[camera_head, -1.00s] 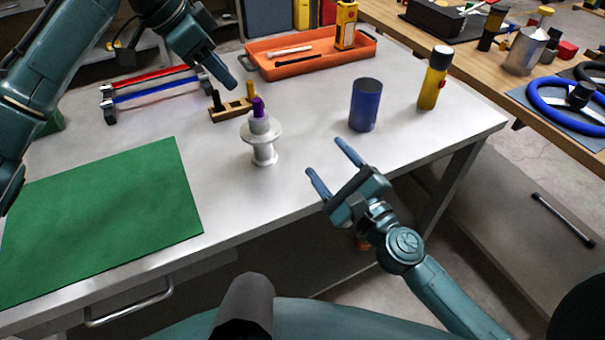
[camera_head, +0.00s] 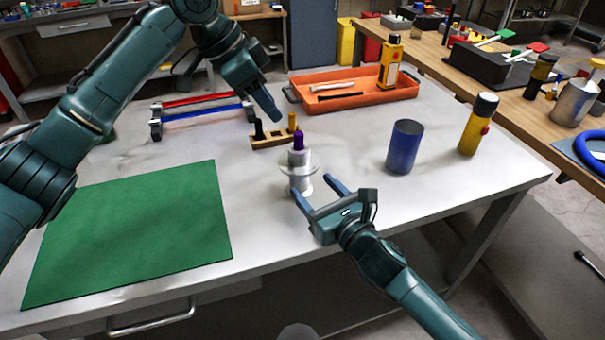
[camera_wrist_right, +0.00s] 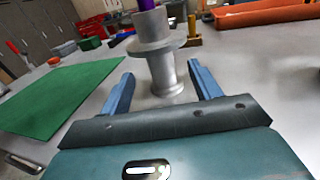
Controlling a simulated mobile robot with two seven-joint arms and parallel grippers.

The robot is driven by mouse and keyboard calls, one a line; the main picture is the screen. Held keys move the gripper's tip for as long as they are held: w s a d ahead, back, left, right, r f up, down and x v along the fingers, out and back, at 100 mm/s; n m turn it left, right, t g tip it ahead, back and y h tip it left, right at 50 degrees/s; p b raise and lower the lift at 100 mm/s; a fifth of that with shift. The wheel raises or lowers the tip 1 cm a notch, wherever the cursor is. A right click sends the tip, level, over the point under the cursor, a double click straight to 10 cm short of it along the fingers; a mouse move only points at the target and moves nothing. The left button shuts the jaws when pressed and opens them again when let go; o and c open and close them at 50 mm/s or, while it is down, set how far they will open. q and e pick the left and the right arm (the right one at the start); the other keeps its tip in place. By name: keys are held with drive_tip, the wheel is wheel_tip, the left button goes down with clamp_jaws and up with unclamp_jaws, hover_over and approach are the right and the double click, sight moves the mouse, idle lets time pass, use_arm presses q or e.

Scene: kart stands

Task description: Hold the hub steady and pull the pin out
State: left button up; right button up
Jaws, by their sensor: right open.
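The pale grey hub (camera_head: 300,179), a spool shape with a wide flange, stands upright on the white table. The purple pin (camera_head: 298,143) stands in its top. In the right wrist view the hub (camera_wrist_right: 163,65) shows between my finger lines, with the pin (camera_wrist_right: 160,2) cut off at the top edge. My right gripper (camera_head: 313,185) is open and empty, low at the hub's near side; I cannot tell whether its tips reach past the stem. My left gripper (camera_head: 271,106) is above the table, up and left of the pin and apart from it. Its finger gap is not clear.
A wooden block with pegs (camera_head: 272,141) stands just behind the hub. A blue cup (camera_head: 404,148) and a yellow bottle (camera_head: 478,125) are to the right. An orange tray (camera_head: 365,100) lies behind, a green mat (camera_head: 135,232) at left. Table between mat and hub is clear.

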sight(300, 172)
drive_tip(key=x, duration=0.6)
drive_tip(key=shift+w+a, duration=0.2)
drive_tip(key=shift+w, duration=0.1)
drive_tip(key=shift+c, duration=0.4)
drive_tip(key=c, duration=1.2)
drive_tip(key=shift+c, duration=0.2)
